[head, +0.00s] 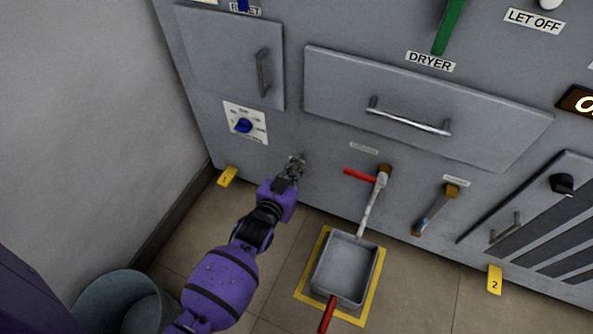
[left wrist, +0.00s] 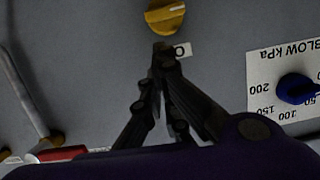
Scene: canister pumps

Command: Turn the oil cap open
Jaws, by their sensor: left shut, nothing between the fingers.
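The oil cap appears to be the yellow knob (left wrist: 166,17) at the top of the left wrist view, on the grey panel beside a label that is mostly hidden. In the head view my gripper covers that spot and I cannot make the knob out. My left gripper (head: 297,164) is at the lower panel, and in the left wrist view its fingertips (left wrist: 165,48) meet with nothing between them, just below the knob. I cannot tell whether they touch it. My right gripper is not in view.
A blue dial (head: 243,125) sits left of my gripper. A pipe with a red lever (head: 360,175) stands to the right, above a grey tray (head: 345,268) on the floor. A bin (head: 120,300) stands at lower left, by the wall (head: 80,120). A drawer handle (head: 410,119) projects above.

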